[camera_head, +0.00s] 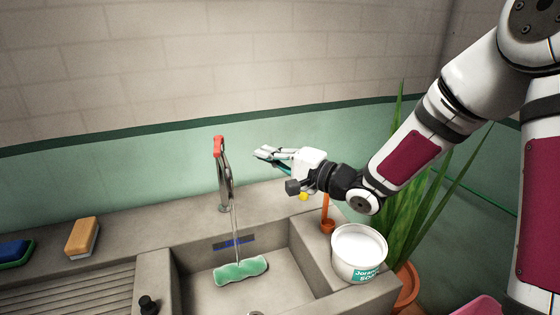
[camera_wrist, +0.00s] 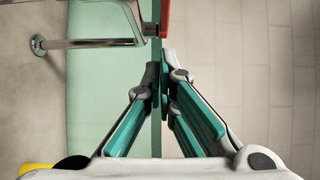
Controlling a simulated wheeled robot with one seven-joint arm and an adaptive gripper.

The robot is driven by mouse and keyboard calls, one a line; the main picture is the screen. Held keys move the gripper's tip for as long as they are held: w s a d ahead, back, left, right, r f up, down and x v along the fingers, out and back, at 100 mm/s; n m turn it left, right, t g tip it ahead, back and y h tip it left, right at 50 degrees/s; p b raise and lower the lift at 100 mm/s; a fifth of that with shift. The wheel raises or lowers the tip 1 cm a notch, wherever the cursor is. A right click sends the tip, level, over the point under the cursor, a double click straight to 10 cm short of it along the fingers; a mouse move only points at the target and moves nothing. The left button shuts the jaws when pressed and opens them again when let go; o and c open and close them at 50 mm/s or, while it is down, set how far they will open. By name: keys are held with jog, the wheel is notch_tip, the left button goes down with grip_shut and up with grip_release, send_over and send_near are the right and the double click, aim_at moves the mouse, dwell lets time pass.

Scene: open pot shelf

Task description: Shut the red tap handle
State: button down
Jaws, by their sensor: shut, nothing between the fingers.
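The tap (camera_head: 225,185) stands at the back edge of the sink, with its red handle (camera_head: 219,147) at the top. A thin stream of water runs from its spout into the basin. My gripper (camera_head: 259,153) is shut and empty, to the right of the tap at about the height of the handle, with a small gap between them. In the wrist view, my gripper's fingertips (camera_wrist: 163,76) are together. The red handle (camera_wrist: 165,17) shows at the top edge there, just beyond the fingertips, mostly cut off. The metal tap (camera_wrist: 95,43) lies at upper left.
A green sponge (camera_head: 240,270) lies in the basin under the stream. A white tub (camera_head: 358,250) and an orange tool (camera_head: 327,216) stand on the right rim, below my arm. A plant (camera_head: 410,210) is at right. An orange sponge (camera_head: 82,237) sits on the left counter.

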aim_at(218, 146)
jog(key=w+a, duration=0.2)
jog(key=a, duration=0.5)
jog(key=shift+w, duration=0.1)
